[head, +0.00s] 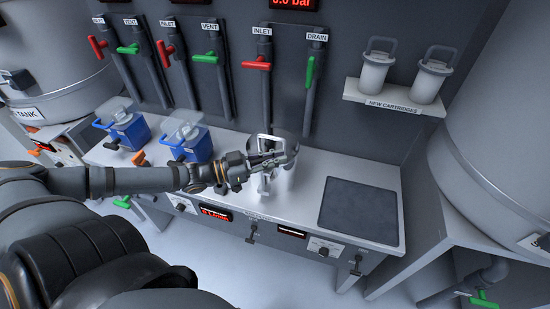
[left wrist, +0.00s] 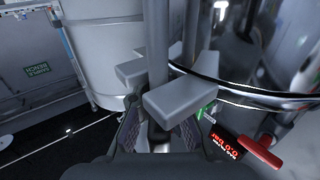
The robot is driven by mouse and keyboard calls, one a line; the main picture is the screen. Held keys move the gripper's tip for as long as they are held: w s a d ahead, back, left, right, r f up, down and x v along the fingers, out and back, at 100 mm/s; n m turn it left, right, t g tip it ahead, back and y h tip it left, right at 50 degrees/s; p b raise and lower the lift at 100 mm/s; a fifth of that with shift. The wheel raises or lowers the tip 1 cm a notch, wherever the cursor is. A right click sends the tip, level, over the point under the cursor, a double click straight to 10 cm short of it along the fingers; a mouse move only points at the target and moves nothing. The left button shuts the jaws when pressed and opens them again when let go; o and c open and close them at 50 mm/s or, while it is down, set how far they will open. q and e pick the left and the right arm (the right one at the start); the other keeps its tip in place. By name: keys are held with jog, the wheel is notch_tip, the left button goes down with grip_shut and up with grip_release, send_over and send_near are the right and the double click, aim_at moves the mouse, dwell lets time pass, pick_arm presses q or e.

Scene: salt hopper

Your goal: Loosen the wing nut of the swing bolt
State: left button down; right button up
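The wing nut (left wrist: 185,100), grey with two blocky wings, sits on the upright rod of the swing bolt (left wrist: 157,40) in the left wrist view. My left gripper (left wrist: 160,132) is just below the wings, one finger on each side of the bolt, with a gap between the fingers. I see no clear grip on the nut; the near wing hides part of the fingers. In the head view my left gripper (head: 270,158) is at the shiny metal hopper vessel (head: 288,150) on the bench and covers much of it. My right gripper is not in view.
The metal bench (head: 318,165) carries a dark square panel (head: 358,210) on the right and two blue-based containers (head: 190,140) on the left. Pipes with red and green valve handles (head: 257,64) line the wall behind. A cartridge shelf (head: 395,100) is at upper right.

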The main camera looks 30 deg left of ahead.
aim_at(263, 159)
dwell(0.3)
pick_arm(q)
jog(key=shift+w+a+r+n+t+y+p, duration=0.15)
jog(key=shift+r+n+t+y+p, duration=0.1)
jog(key=shift+n+t+y+p, duration=0.65)
jog(key=a+n+y+p, duration=0.1)
jog(key=n+y+p, duration=0.1)
jog(key=y+p, duration=0.2)
jog(key=n+t+y+p, duration=0.1)
jog(key=n+y+p, duration=0.2)
jog(key=p, duration=0.6)
jog(key=a+n+t+y+p, duration=0.1)
jog(key=n+y+p, duration=0.2)
jog(key=y+p, duration=0.2)
jog(key=shift+w+a+r+y+p, duration=0.1)
jog(key=shift+w+a+y+p, duration=0.2)
jog(key=shift+p, duration=0.35)
jog(key=shift+a+f+n+y+p, duration=0.15)
jog(key=shift+f+n+y+p, duration=0.15)
jog(key=shift+y+p, duration=0.25)
jog(key=c, duration=1.4)
grip_release()
jog(key=shift+o, duration=0.2)
